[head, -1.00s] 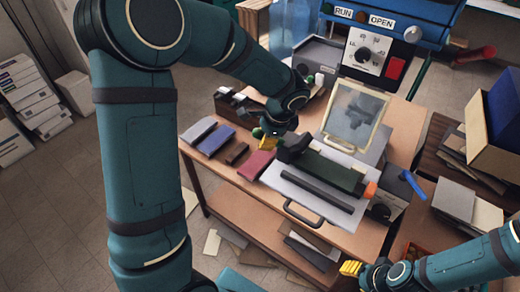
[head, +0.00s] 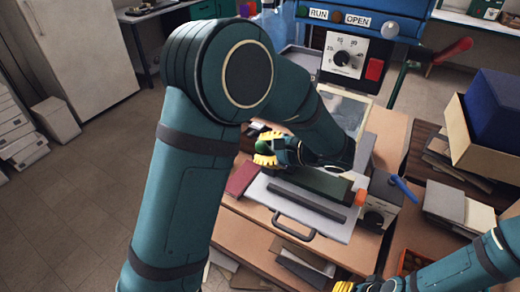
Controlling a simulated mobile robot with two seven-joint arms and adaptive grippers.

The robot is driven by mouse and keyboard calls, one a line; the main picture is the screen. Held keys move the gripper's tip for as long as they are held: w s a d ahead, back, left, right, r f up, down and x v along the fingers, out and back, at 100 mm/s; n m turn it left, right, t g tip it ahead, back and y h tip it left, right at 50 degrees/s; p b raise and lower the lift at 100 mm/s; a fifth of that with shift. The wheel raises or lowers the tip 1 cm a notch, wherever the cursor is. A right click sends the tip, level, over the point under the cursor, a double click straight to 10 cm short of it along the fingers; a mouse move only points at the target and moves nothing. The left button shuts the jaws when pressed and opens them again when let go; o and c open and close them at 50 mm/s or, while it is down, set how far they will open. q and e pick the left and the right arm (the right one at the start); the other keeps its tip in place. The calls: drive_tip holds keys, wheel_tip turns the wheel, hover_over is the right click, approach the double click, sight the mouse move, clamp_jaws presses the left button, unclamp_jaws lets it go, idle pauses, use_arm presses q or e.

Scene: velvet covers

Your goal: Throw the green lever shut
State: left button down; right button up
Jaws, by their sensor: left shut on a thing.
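My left gripper (head: 267,152), with yellow fingertips, is shut on a green rounded piece (head: 268,137) at the far left end of the press on the table. This looks like the grip of the green lever. The fingers and my forearm hide the rest of the lever, so its angle cannot be told. A dark green bar (head: 322,182) lies across the light metal plate (head: 262,191), with an orange end (head: 361,198) at its right. Only the yellow tips of my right gripper (head: 347,287) show at the bottom edge; their opening cannot be told.
A blue lever (head: 403,188) stands right of the plate. A red-handled lever (head: 455,49) rises behind, beside the blue control panel (head: 400,10). A dark red book-like cover (head: 242,178) lies left of the plate. A box (head: 485,150) and stacked boards (head: 457,207) stand at right.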

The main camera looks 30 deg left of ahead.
use_arm(q)
drive_tip(key=shift+d+y, duration=0.25)
drive_tip(key=shift+y, duration=0.25)
drive_tip(key=shift+f, duration=0.1)
drive_tip(key=c, duration=0.7)
unclamp_jaws()
drive_tip(key=v, duration=1.2)
drive_tip(key=shift+s, duration=0.1)
